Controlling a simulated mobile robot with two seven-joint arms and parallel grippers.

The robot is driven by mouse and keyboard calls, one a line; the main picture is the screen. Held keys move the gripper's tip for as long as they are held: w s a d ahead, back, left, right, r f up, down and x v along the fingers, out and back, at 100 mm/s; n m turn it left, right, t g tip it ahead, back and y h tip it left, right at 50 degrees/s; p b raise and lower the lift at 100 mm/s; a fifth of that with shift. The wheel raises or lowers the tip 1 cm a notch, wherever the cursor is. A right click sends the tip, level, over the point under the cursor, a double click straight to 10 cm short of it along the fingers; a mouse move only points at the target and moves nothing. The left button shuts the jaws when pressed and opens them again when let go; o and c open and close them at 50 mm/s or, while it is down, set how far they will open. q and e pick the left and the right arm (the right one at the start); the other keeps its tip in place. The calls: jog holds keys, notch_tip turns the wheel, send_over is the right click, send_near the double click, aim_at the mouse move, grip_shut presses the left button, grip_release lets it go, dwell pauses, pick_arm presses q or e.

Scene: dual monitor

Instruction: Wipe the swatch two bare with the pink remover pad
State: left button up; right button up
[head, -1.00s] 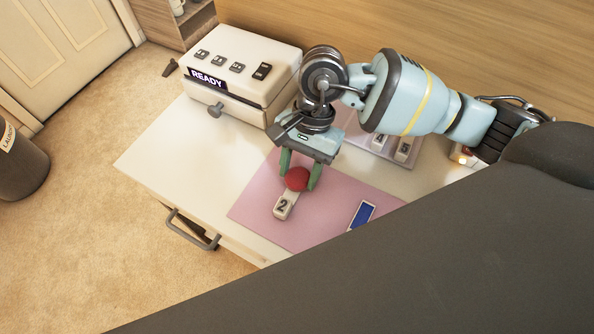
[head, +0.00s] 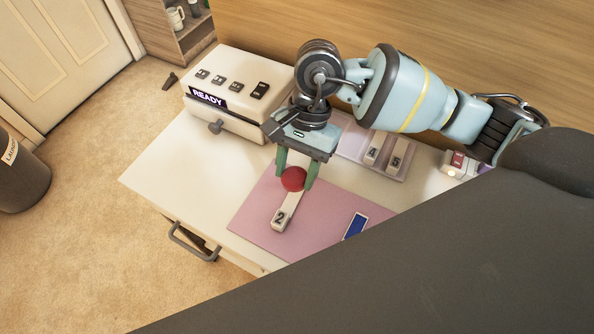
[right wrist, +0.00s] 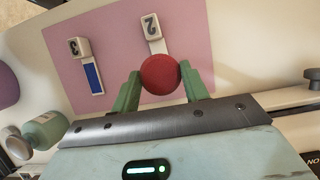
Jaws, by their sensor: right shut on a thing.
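The swatch two (head: 287,209) is a pale strip with a "2" on its near end, lying on a pink mat (head: 252,222). It also shows in the right wrist view (right wrist: 153,28). My right gripper (head: 296,181) is shut on a round red pad (head: 293,178), which also shows between the green fingers in the right wrist view (right wrist: 161,74). The pad is at the swatch's far end and hides that part, so any colour beneath it cannot be seen. I cannot tell whether the pad touches the swatch. My left gripper is not in view.
A blue-coated swatch (head: 355,226) lies on the mat to the right; its "3" shows in the wrist view (right wrist: 79,47). A tray (head: 350,144) with swatches 4 and 5 stands behind. A white box marked READY (head: 243,80) stands back left. The table's left part is clear.

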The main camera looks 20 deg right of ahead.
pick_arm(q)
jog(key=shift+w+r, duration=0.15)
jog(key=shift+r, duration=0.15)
pick_arm(e)
jog(key=shift+r, duration=0.45)
